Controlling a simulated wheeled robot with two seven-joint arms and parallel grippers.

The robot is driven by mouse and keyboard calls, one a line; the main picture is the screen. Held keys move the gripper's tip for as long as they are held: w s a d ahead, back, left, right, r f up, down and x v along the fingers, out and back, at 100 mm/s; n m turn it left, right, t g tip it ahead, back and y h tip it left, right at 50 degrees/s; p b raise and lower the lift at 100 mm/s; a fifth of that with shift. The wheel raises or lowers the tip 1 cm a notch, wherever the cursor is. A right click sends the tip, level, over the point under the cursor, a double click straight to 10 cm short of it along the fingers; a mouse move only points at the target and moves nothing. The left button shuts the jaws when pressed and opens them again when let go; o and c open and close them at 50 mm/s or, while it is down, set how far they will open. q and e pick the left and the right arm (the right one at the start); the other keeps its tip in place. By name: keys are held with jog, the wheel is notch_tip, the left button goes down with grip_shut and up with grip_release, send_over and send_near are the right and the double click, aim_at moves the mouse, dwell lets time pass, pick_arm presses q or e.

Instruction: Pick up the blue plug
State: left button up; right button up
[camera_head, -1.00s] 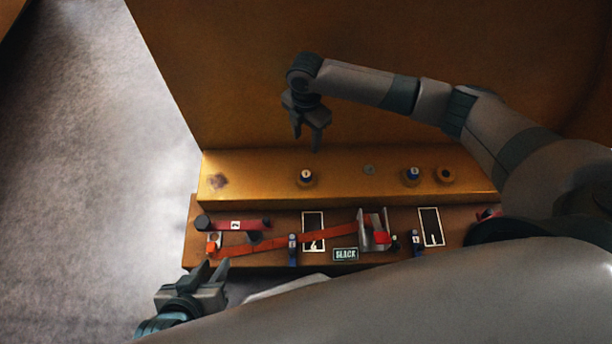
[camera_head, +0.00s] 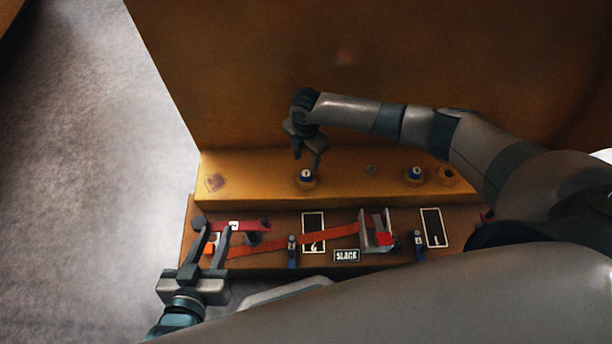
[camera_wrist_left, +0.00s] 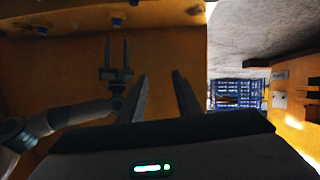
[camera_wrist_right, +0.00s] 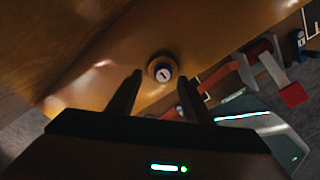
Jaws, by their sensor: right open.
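A blue plug (camera_head: 306,174) with a white, marked top sits in a round brass-coloured seat on the yellow ledge. In the right wrist view the plug (camera_wrist_right: 163,72) lies just beyond and between the fingertips. My right gripper (camera_head: 307,162) is open above it, pointing down, and does not visibly hold anything. A second blue plug (camera_head: 415,173) sits in a seat further right on the ledge. My left gripper (camera_head: 216,228) is open over the left end of the lower shelf, near a red bar (camera_head: 250,225); its fingers look empty in the left wrist view (camera_wrist_left: 160,82).
An empty-looking ring seat (camera_head: 447,175) is right of the second plug. The lower shelf holds a red strap (camera_head: 325,237), a metal bracket (camera_head: 364,234), a "SLACK" label (camera_head: 346,255) and small blue pieces (camera_head: 292,254). A tall yellow wall (camera_head: 240,80) stands behind the ledge.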

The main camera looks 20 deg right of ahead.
aim_at(306, 173)
jog(key=shift+s+f, duration=0.2)
jog(key=shift+f, duration=0.35)
jog(key=f, duration=0.1)
jog(key=f+b, duration=0.1)
jog(key=f, duration=0.1)
jog(key=shift+s+a+f, duration=0.1)
jog(key=shift+s+f, duration=0.2)
jog(key=shift+f, duration=0.2)
pick_arm(q)
jog(key=r+t, duration=0.1)
jog(key=w+d+r+t, duration=0.1)
jog(key=r, duration=0.1)
jog(key=r+t, duration=0.1)
jog(key=shift+w+d+r+h, duration=0.15)
jog(key=shift+w+d+h, duration=0.1)
jog(key=shift+h, duration=0.15)
pick_arm(e)
jog(key=c, duration=1.1)
